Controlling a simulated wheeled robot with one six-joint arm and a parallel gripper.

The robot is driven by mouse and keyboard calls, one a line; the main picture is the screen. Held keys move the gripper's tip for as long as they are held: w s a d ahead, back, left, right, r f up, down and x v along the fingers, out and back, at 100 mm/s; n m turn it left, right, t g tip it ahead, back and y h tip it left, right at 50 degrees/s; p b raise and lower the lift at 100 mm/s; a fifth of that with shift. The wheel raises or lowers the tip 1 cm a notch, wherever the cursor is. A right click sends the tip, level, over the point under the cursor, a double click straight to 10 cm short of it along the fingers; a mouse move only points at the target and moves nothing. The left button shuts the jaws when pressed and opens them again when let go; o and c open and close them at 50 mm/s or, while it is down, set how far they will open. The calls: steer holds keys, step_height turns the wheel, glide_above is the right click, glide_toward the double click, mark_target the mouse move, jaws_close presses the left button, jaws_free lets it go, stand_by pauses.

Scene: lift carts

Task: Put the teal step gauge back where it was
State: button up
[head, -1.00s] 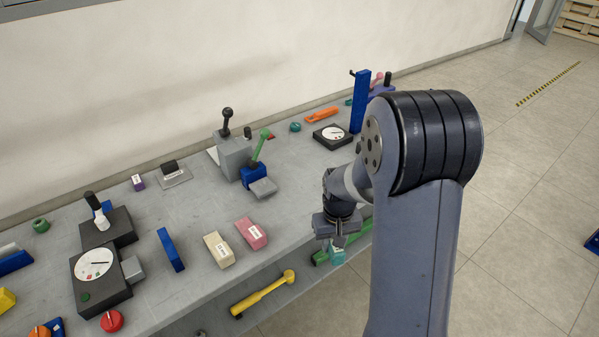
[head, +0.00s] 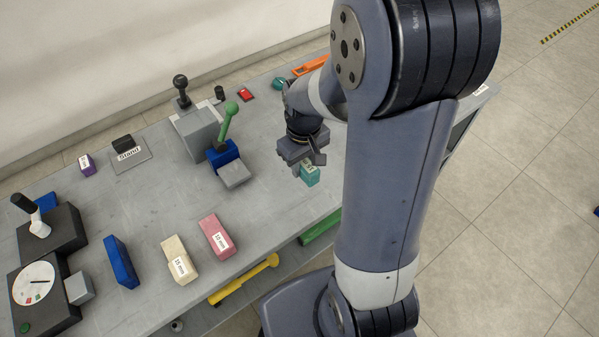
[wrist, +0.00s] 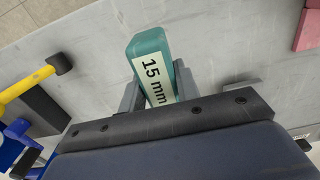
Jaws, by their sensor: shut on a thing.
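The teal step gauge (head: 311,177) is a small block with a white label reading "15 mm" in the wrist view (wrist: 147,42). My gripper (head: 306,166) is shut on it, with one finger on each side, and points down over the grey bench top (head: 275,215). The gauge is near the bench's front edge, right of the pink and cream blocks. I cannot tell whether its bottom touches the bench. Part of its upper end is hidden by the gripper in the head view. A pink gauge block (head: 217,238) and a cream one (head: 180,262) lie on the bench.
A blue block (head: 121,262) lies left of the cream one. A grey device with a green lever (head: 228,125) stands behind. A yellow tool (head: 243,280) and a green bar (head: 321,228) are on the lower level in front. Bench top between the pink block and my gripper is clear.

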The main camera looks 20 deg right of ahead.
mark_target(303, 187)
steer(key=shift+f, duration=3.25)
steer(key=shift+f, duration=0.15)
steer(key=o, duration=1.1)
steer(key=shift+c, duration=0.2)
step_height(303, 187, up, 12)
steer(key=shift+r, duration=0.2)
